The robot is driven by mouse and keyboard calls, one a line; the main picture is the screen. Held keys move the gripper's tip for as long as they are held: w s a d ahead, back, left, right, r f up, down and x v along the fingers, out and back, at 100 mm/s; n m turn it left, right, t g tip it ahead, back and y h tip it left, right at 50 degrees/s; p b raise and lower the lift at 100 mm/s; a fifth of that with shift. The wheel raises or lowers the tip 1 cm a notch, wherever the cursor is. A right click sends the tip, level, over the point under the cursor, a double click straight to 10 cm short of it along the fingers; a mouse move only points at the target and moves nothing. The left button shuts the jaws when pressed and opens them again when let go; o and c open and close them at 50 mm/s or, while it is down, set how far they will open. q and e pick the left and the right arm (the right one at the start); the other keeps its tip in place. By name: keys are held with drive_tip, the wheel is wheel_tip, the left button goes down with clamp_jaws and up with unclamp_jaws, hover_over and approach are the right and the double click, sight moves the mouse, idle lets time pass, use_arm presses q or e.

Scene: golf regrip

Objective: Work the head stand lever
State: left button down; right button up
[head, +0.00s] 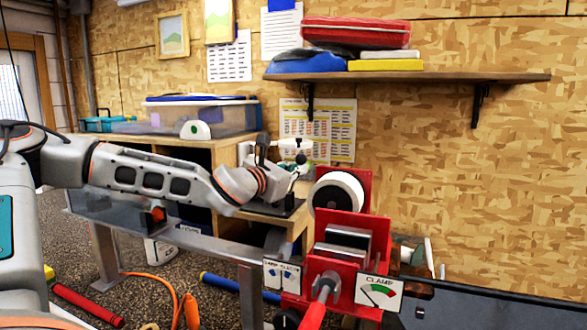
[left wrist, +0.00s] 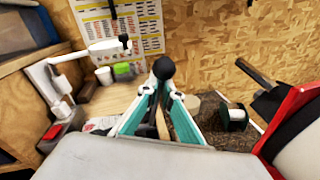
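My left gripper (head: 290,170) reaches from the left over the wooden bench, beside a small dark stand (head: 288,208). In the left wrist view its two teal fingers (left wrist: 163,92) slope together, with their tips close on either side of a round black knob. This black knob (left wrist: 163,68) looks like the end of the head stand lever; it stands just at the fingertips. The fingers appear shut on it, but most of the stem is hidden between them. In the head view the dark knob (head: 301,158) shows at the gripper's tip. My right gripper is not in view.
A red clamp machine (head: 365,215) with a white roll (head: 338,193) stands right of the gripper. A white-armed device (left wrist: 105,47) is left in the wrist view. A shelf (head: 420,77) hangs above; a clear bin (head: 205,118) sits behind my arm.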

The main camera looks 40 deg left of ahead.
use_arm(q)
drive_tip(key=shift+w+d+f+m+g+b, duration=0.2)
drive_tip(key=shift+d+m+b, duration=0.25)
drive_tip(key=shift+d+m, duration=0.5)
drive_tip(key=shift+w+d+f+m+g+b, duration=0.1)
drive_tip(key=shift+w+d+f+m+b, duration=0.3)
drive_tip(key=shift+m, duration=0.85)
drive_tip(key=shift+s+d+r, duration=0.1)
drive_tip(key=shift+d+r, duration=0.05)
drive_tip(key=shift+r, duration=0.1)
drive_tip(key=c, duration=2.3)
unclamp_jaws()
drive_tip(key=shift+o, duration=0.3)
drive_tip(key=shift+d+f, duration=0.1)
drive_tip(key=shift+d, duration=0.05)
drive_tip(key=shift+f, duration=0.1)
drive_tip(key=shift+f, duration=0.1)
drive_tip(key=s+d+r, duration=0.1)
drive_tip(key=s, duration=1)
drive_tip(key=shift+s+d+r, duration=0.25)
drive_tip(key=shift+s+d, duration=0.05)
drive_tip(key=shift+s, duration=0.05)
